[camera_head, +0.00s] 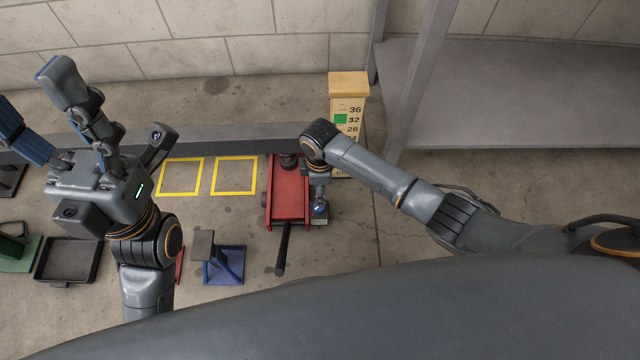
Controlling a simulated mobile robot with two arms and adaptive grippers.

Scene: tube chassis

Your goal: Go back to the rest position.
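My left gripper (28,95) is raised at the left side of the head view. Its fingers, with blue pads, are spread apart and nothing is between them. My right arm reaches in from the right. Its wrist bends down, and my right gripper (319,212) points at the floor beside the right edge of a red floor jack (289,195). The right fingers are mostly hidden below the wrist, so I cannot tell whether they are open or touch the jack.
A long grey beam (230,136) passes over the jack's far end. A height gauge (347,110) stands behind my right wrist. Two yellow squares (234,176) mark the floor. A blue stand (226,265), a black tray (70,262) and a grey frame (425,70) are nearby.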

